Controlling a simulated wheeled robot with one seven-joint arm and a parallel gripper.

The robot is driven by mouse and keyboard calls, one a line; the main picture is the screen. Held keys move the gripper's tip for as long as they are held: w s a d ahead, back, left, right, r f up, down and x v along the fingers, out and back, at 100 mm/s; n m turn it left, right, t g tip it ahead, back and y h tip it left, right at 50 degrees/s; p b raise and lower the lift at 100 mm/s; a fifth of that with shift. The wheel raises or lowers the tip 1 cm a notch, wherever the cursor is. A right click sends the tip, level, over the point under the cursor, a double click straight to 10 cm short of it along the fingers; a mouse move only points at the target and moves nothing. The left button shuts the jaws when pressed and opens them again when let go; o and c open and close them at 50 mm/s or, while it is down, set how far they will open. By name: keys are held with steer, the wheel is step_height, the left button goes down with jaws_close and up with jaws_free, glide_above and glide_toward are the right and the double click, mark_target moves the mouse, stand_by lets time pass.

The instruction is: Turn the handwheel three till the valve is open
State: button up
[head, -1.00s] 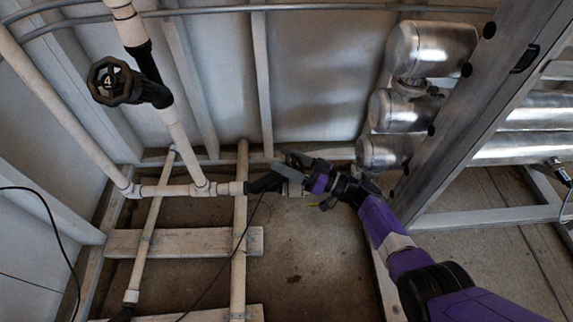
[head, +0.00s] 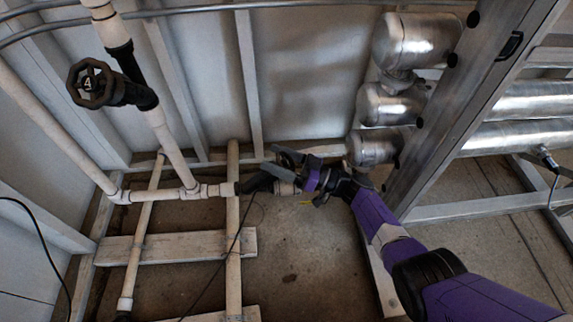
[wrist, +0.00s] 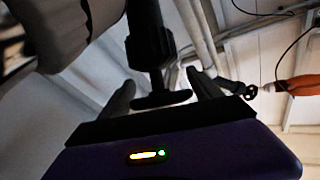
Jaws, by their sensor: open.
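In the wrist view a dark handwheel (wrist: 160,99) shows edge-on on a black valve body (wrist: 148,40). No number on it can be read. My gripper (wrist: 163,92) is open, with one finger on each side of this wheel; I cannot tell whether either finger touches it. In the head view my gripper (head: 279,161) is low, beside a black valve (head: 254,185) on the horizontal pipe, and the wheel there is hidden or too dark to make out. A black handwheel marked 4 (head: 92,84) is on the upright pipe at upper left.
Pale pipes (head: 150,195) cross the floor at left, over a wooden plank (head: 175,247). Metal cylinders (head: 390,103) and a slanted metal frame beam (head: 470,110) stand right of my gripper. A thin cable hangs near the valve. Some bare floor (head: 310,250) lies in front.

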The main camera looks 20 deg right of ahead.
mark_target(287, 164)
steer(key=shift+r+m+p, duration=0.1)
steer(key=shift+m+p, duration=0.2)
steer(key=shift+p, duration=0.1)
